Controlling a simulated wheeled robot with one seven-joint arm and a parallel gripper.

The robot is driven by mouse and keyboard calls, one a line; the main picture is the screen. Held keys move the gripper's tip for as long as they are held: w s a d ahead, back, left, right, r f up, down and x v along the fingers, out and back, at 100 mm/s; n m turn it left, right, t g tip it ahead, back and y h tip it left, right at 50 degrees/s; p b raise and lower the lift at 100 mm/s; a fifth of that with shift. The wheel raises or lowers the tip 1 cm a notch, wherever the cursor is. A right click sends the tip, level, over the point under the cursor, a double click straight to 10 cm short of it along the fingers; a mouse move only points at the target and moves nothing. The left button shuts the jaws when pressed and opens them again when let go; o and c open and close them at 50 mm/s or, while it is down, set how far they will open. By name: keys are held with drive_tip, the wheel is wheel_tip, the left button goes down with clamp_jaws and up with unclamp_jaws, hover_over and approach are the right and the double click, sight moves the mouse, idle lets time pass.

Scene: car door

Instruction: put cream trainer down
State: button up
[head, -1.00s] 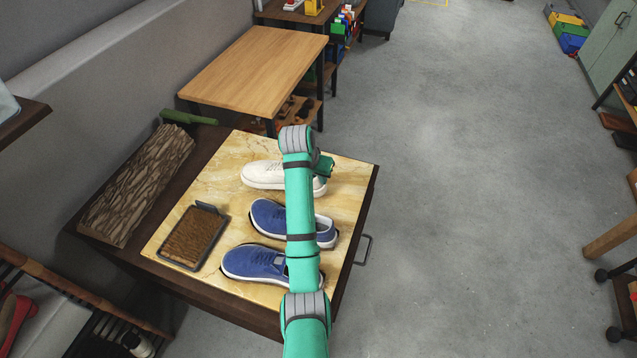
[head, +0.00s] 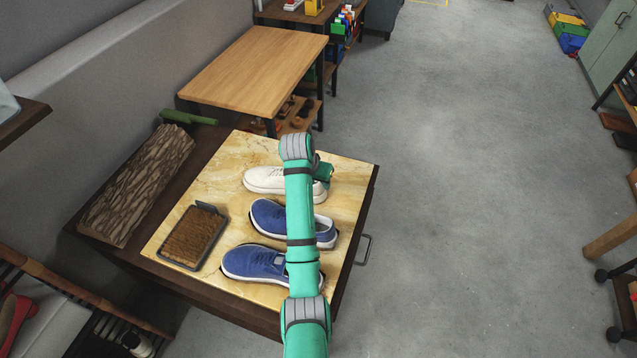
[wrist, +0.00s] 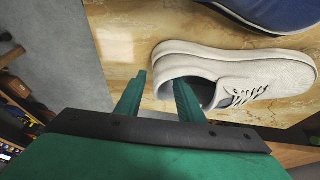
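The cream trainer (head: 265,180) lies on the marble-look top (head: 210,170), at the far end of a row of shoes. In the wrist view the cream trainer (wrist: 265,75) sits sole down, its heel towards my gripper (wrist: 160,80). My two fingers are apart: one is outside the heel, the other reaches into the shoe's opening. Marble shows between the outer finger and the heel. In the head view my gripper (head: 323,172) is at the trainer's right end, and my arm hides part of the shoe.
Two blue shoes, one in the middle (head: 268,215) and one nearer (head: 250,262), lie beside it, partly behind my arm. A brown brush-like tray (head: 193,237) and a bark-textured block (head: 135,185) are to the left. A wooden table (head: 255,70) stands beyond.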

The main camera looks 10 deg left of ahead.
drive_tip(key=v, duration=1.1)
